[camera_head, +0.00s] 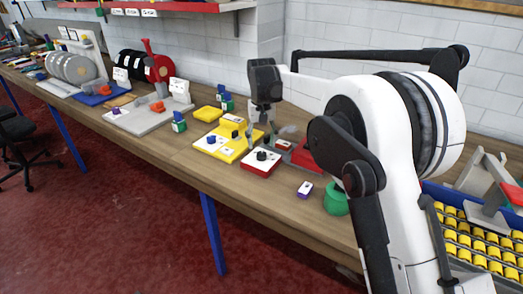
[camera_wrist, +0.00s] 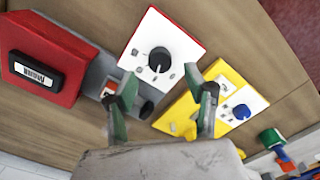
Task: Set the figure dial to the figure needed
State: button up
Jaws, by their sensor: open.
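A white-topped box with red sides (camera_head: 262,161) stands on the workbench and carries a black dial (camera_head: 262,155). In the wrist view the white face (camera_wrist: 183,38) shows near the top, with the black dial (camera_wrist: 159,60) and its pointer line. Small marks around the dial are too small to read. A yellow block (camera_head: 229,155) beside it carries a white plate with a blue dial (camera_head: 211,140), seen also in the wrist view (camera_wrist: 242,112). My gripper (camera_head: 262,130) is open and empty above these boxes. Its fingertips (camera_wrist: 168,88) straddle the view just below the black dial, apart from it.
A red box with a dark display (camera_wrist: 35,68) stands beside the white-faced box; its figures are unclear. A tray of yellow rollers (camera_head: 480,240) is at right. Some bare bench lies in front.

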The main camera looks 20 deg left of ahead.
aim_at(262, 154)
notch_tip(262, 154, up, 7)
dwell(0.3)
jog(key=shift+r, duration=0.1)
jog(key=s+d+r+m+t, duration=0.1)
jog(key=d+r, duration=0.3)
jog(key=d, duration=0.4)
jog(key=d+r+m+t, duration=0.1)
jog(key=d+r, duration=0.4)
jog(key=d, duration=0.4)
jog(key=s+d+r+m+t+y, duration=0.15)
jog(key=s+d, duration=0.25)
jog(key=d, duration=0.4)
jog(key=s+d+r, duration=0.2)
jog(key=s+d, duration=0.2)
jog(key=d, duration=0.3)
jog(key=s+d+f+m+t, duration=0.2)
jog(key=s+d+f, duration=0.3)
jog(key=s+d, duration=0.5)
jog(key=s+d+f+m+t+h, duration=0.1)
jog(key=s+d+f+m, duration=0.1)
jog(key=s+d+f, duration=0.4)
jog(key=s+d, duration=0.4)
jog(key=s, duration=0.2)
jog(key=shift+s+d+f+t, duration=0.2)
jog(key=shift+s+d+t, duration=0.05)
jog(key=shift+d+t, duration=0.1)
